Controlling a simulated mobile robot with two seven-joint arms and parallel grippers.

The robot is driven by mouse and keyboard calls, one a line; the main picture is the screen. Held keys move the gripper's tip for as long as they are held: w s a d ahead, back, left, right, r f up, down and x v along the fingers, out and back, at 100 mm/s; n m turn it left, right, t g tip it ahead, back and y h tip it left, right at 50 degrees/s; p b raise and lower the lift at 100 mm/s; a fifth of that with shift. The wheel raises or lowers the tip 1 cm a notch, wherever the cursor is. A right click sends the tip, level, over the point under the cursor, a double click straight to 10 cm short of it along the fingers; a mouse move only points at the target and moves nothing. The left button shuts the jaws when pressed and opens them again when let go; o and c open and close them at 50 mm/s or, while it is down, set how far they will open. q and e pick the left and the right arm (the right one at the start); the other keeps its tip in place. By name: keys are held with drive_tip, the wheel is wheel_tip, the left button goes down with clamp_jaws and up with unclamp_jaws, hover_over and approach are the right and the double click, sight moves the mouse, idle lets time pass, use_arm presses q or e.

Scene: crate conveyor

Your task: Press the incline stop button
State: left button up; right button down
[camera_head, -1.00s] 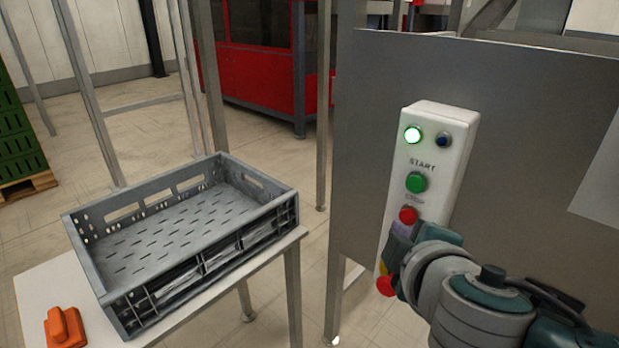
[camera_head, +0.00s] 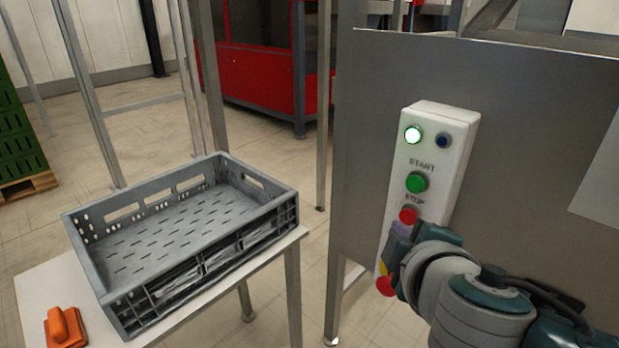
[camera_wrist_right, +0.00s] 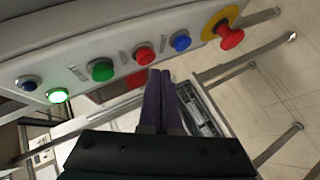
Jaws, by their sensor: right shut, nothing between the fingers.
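A white control box (camera_head: 459,150) is mounted on a grey metal panel. It carries a lit green-white lamp (camera_head: 413,134), a dark blue lamp (camera_head: 443,140), a green START button (camera_head: 416,182) and a red STOP button (camera_head: 408,215). My right gripper (camera_head: 394,240) is shut and empty, just below the STOP button in the head view. In the right wrist view its fingertips (camera_wrist_right: 160,73) lie just below the red button (camera_wrist_right: 144,55); I cannot tell whether they touch. A blue button (camera_wrist_right: 181,41) and a red mushroom knob (camera_wrist_right: 230,37) sit farther along. My left gripper is out of view.
A grey crate (camera_head: 270,185) stands on a white table (camera_head: 38,283) at the left, with an orange object (camera_head: 65,328) beside it. Green crates (camera_head: 22,150) are stacked on a pallet behind. Metal posts stand between the table and the panel.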

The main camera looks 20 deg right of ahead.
idle(0.7)
drive_tip(key=shift+w+d, duration=0.15)
drive_tip(key=shift+d, duration=0.25)
drive_tip(key=shift+w+d, duration=0.2)
drive_tip(key=shift+d, duration=0.25)
idle(0.5)
idle(0.4)
drive_tip(key=shift+s+a, duration=0.35)
drive_tip(key=shift+a, duration=0.45)
drive_tip(key=a, duration=0.1)
drive_tip(key=s+a, duration=0.1)
drive_tip(key=a, duration=0.1)
drive_tip(key=s+a, duration=0.1)
drive_tip(key=shift+a, duration=0.35)
